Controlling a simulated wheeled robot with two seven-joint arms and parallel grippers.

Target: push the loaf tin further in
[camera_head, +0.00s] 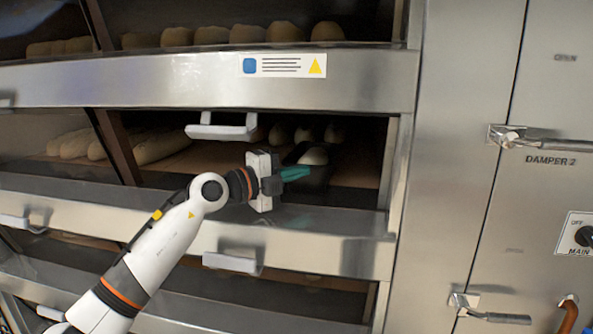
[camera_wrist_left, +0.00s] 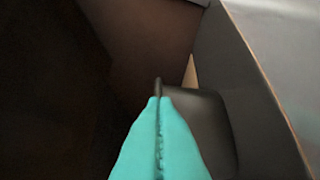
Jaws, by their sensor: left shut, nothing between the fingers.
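The loaf tin (camera_head: 320,177) is dark and sits inside the middle oven deck, towards its right side. A pale loaf (camera_head: 313,156) shows in it. My left gripper (camera_head: 305,172) reaches into the deck opening with its teal fingers shut and empty, at the near left of the tin. In the left wrist view the closed fingertips (camera_wrist_left: 159,101) are right at the dark wall of the tin (camera_wrist_left: 210,125). I cannot tell whether they touch it. The fingers hide part of the tin. My right gripper is not in view.
Long pale loaves (camera_head: 160,146) lie at the deck's left, and several small rolls (camera_head: 305,133) stand behind the tin. A handle (camera_head: 222,130) hangs above the opening. A steel front ledge (camera_head: 330,242) runs below, and the deck's right side wall (camera_head: 398,160) is close to the tin.

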